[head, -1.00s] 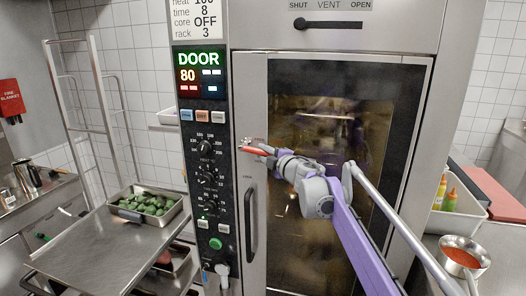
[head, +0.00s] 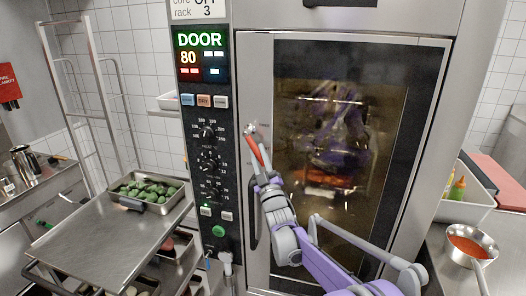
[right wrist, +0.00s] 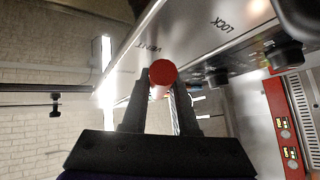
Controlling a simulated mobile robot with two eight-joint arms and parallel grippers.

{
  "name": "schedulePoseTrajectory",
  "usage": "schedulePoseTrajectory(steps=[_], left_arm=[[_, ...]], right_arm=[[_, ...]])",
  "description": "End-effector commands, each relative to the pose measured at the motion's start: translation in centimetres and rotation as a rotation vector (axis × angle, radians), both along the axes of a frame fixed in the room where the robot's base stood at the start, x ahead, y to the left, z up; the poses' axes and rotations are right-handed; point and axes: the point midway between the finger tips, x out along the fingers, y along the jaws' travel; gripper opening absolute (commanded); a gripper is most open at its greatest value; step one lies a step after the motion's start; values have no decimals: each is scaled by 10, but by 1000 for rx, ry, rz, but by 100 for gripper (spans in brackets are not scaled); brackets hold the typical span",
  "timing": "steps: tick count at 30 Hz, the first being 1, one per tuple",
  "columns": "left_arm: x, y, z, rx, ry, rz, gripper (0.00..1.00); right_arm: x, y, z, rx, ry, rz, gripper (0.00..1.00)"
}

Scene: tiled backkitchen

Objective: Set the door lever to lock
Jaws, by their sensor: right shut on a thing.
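The red door lever (head: 254,148) sits at the left edge of the oven door in the head view. It slants steeply down and a little right from its pale pivot plate (head: 249,129). My right gripper (head: 264,178) is at the lever's lower end and shut on it. In the right wrist view the lever's round red end (right wrist: 163,72) sits between the two dark fingers of my right gripper (right wrist: 160,92). The plate there carries the words VENT (right wrist: 153,48) and LOCK (right wrist: 229,22). My left gripper is not in view.
The long door handle (head: 253,215) runs down just below the lever, close to my right gripper. The control panel (head: 209,150) with knobs is to the left. A tray of green items (head: 147,190) stands on a steel table at left. A red-filled bowl (head: 470,242) is at right.

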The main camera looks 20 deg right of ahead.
Motion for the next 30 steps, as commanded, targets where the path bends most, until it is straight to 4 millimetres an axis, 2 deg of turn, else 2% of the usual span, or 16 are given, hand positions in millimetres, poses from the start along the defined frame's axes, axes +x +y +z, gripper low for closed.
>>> schedulePoseTrajectory(steps=[15,30], left_arm=[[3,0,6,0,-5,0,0],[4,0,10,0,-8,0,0]], right_arm=[[17,26,-10,353,-238,3,0],[23,34,-10,475,-321,1,0]])
